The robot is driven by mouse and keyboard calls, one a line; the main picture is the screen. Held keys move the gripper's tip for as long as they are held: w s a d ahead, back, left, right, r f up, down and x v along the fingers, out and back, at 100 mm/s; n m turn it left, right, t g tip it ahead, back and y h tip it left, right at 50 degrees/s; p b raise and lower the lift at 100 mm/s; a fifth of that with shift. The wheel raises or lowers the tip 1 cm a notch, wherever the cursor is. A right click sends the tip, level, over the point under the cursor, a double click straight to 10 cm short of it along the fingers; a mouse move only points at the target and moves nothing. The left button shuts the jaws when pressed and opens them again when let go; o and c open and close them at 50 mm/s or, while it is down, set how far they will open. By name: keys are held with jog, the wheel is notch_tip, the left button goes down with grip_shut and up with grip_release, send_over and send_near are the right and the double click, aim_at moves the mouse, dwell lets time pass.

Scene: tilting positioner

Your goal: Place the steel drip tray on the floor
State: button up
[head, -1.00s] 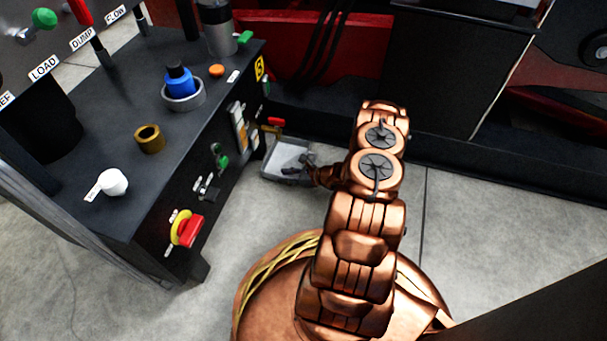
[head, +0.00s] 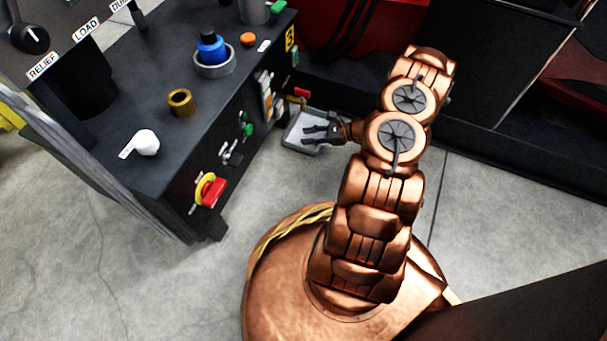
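The steel drip tray (head: 291,141) is a shallow grey rectangular pan beside the right side of the black bench. It looks low, at floor level, though its underside is hidden. My gripper (head: 306,134) shows over the tray, with its two dark fingers spread apart and pointing left. Nothing shows between the fingers. Whether they touch the tray is not clear from this angle. My gripper hides part of the tray's inside and its right side.
A dark machine base stands behind. Grey floor (head: 475,200) is clear at right.

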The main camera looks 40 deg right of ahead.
jog(key=s+a+r+n+g+y, duration=0.1)
jog(key=s+a+r+n+g, duration=0.1)
jog(key=a+r+n+g, duration=0.65)
jog(key=s+a+r+n+g, duration=0.25)
jog(key=a+r+n, duration=0.25)
jog(key=a+r, duration=0.85)
jog(key=s+a+r+n+g+h, duration=0.4)
jog(key=s+r+n, duration=0.35)
jog(key=s, duration=0.45)
jog(key=s+d+r+n+t+h, duration=0.1)
jog(key=s+r+n+h, duration=0.1)
jog(key=s, duration=0.4)
jog(key=s+d+r+n+t+h, duration=0.1)
jog(key=s+r+n+h, duration=0.1)
jog(key=s+r+h, duration=0.1)
jog(key=s+h, duration=0.1)
jog(key=s, duration=0.1)
jog(key=shift+s+r+n, duration=0.15)
jog(key=shift+s+n, duration=0.25)
